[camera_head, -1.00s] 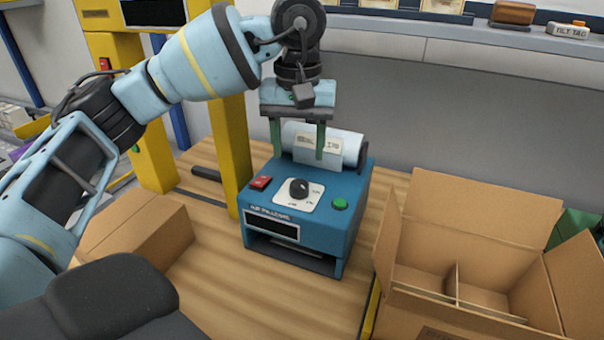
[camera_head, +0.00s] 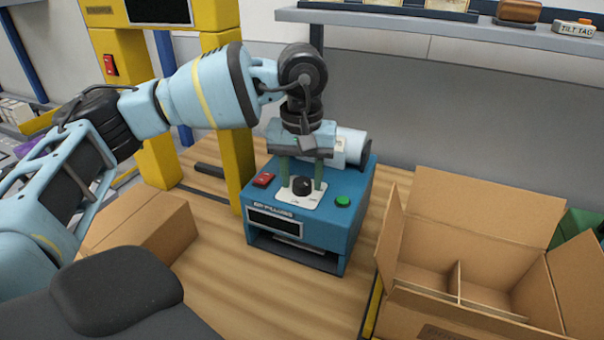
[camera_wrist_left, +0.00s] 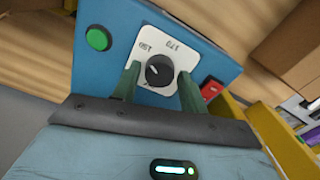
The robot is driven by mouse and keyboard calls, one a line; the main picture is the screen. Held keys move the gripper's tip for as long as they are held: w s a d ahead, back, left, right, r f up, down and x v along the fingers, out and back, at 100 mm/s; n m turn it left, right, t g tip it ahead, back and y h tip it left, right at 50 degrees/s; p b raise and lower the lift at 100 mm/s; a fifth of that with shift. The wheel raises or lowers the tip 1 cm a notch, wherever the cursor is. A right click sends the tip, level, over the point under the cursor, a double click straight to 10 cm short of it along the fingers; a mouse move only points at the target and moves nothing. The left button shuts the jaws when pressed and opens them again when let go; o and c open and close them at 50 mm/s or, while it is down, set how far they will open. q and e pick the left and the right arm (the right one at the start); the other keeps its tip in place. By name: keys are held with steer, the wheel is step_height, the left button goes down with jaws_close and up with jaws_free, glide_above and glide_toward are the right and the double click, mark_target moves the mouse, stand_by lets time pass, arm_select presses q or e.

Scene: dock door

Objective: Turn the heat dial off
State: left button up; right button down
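The heat dial (camera_head: 302,186) is a black round knob on a white plate on top of the blue machine (camera_head: 345,196). It also shows in the left wrist view (camera_wrist_left: 159,71), with printed numbers on the plate around it. My left gripper (camera_head: 301,186) points down over the plate. Its two green fingers stand apart, one on each side of the dial. In the left wrist view the fingers (camera_wrist_left: 158,84) flank the knob with small gaps, and I cannot tell whether either touches it. My right gripper is not in view.
A red switch (camera_head: 264,180) and a green button (camera_head: 343,201) sit beside the dial plate. A white roll (camera_head: 350,146) lies behind. An open cardboard box (camera_head: 470,215) stands at right, a closed one (camera_head: 145,228) at left. A yellow post (camera_head: 232,150) stands close left of the machine.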

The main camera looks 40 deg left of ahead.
arm_select(q)
steer(key=c, duration=0.7)
steer(key=shift+o, duration=0.2)
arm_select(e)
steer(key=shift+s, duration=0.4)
